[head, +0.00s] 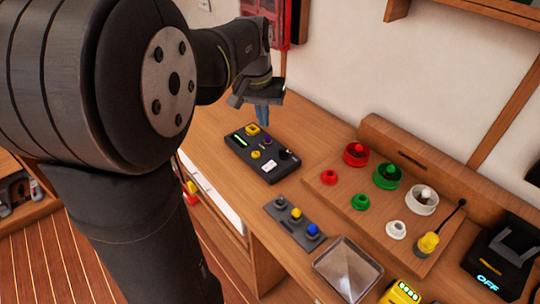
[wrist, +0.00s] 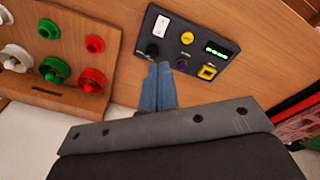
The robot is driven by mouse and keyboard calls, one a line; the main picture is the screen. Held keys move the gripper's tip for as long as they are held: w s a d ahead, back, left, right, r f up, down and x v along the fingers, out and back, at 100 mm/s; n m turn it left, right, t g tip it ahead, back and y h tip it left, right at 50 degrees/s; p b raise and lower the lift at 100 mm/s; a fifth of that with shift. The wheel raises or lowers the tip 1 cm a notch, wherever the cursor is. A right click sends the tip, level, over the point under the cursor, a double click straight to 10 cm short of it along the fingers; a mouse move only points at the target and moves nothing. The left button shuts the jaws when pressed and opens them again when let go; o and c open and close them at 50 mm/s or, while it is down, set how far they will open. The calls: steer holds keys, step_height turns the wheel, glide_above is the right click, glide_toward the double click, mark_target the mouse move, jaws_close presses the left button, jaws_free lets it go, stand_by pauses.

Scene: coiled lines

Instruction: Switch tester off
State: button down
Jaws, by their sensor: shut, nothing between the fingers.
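My gripper (head: 264,122) has blue fingers, shut and empty, pointing down by the box's back edge. In the wrist view the fingertips (wrist: 160,66) appear between the knob and the purple part. I cannot tell whether they touch the box.
A wooden rack (head: 325,195) holds red, green and white reels to the right. The wall is behind.

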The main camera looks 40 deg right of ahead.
mark_target(272, 164)
steer(key=n, duration=0.3)
steer(key=f+n, duration=0.1)
steer(key=n, duration=0.3)
steer(key=d+n, duration=0.1)
steer(key=n, duration=0.2)
steer(key=shift+f+n, duration=0.3)
steer(key=shift+f, duration=0.05)
steer(key=shift+a, duration=0.1)
steer(key=f, duration=0.4)
steer(key=d+f, duration=0.1)
steer(key=f, duration=0.9)
steer(key=shift+d, duration=0.35)
steer(key=shift+d+f, duration=0.1)
steer(key=shift+f, duration=0.1)
